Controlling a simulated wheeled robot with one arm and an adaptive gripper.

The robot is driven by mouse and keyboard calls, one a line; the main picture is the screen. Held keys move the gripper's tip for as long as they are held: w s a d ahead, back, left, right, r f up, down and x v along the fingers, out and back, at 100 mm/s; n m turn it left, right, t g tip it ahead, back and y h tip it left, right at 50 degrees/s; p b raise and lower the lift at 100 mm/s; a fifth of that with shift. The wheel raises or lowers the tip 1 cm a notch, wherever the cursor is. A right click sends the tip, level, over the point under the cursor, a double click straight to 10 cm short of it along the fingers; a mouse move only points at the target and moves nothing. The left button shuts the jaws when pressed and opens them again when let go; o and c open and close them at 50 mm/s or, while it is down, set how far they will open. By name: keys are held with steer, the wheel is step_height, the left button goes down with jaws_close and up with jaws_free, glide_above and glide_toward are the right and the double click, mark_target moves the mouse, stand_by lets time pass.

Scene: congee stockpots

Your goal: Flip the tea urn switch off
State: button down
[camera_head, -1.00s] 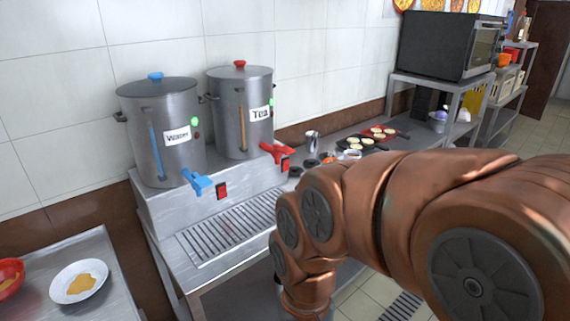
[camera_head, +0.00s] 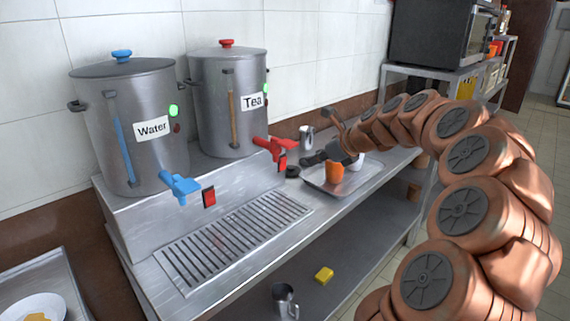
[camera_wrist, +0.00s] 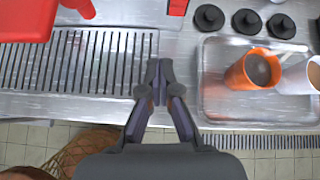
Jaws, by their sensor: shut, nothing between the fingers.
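The tea urn (camera_head: 225,115) is a steel pot with a red lid knob, a "Tea" label, a green light and a red tap (camera_head: 274,147). A red rocker switch (camera_head: 282,161) is on the stand's front face below the tap. Which way it is tipped is too small to tell. My gripper (camera_head: 307,160) is just right of the switch in the head view, apart from it.
The water urn (camera_head: 125,120) stands left, with a blue tap (camera_head: 179,186) and its own red switch (camera_head: 209,197). A drip grate (camera_head: 230,235) lies in front. A tray (camera_wrist: 212,105) with an orange cup (camera_wrist: 252,70) and white cup is right of my gripper, near black round pieces (camera_wrist: 209,17).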

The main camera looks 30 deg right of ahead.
steer(key=shift+w+d+m, duration=0.25)
steer(key=shift+d+m, duration=0.35)
steer(key=shift+d, duration=0.45)
steer(key=shift+f, duration=0.1)
glide_toward(283, 164)
step_height(283, 164, down, 4)
steer(key=w, duration=0.3)
steer(key=shift+w+a+p, duration=0.5)
steer(key=shift+w+a, duration=0.15)
steer(key=shift+w, duration=0.15)
steer(key=shift+p, duration=0.3)
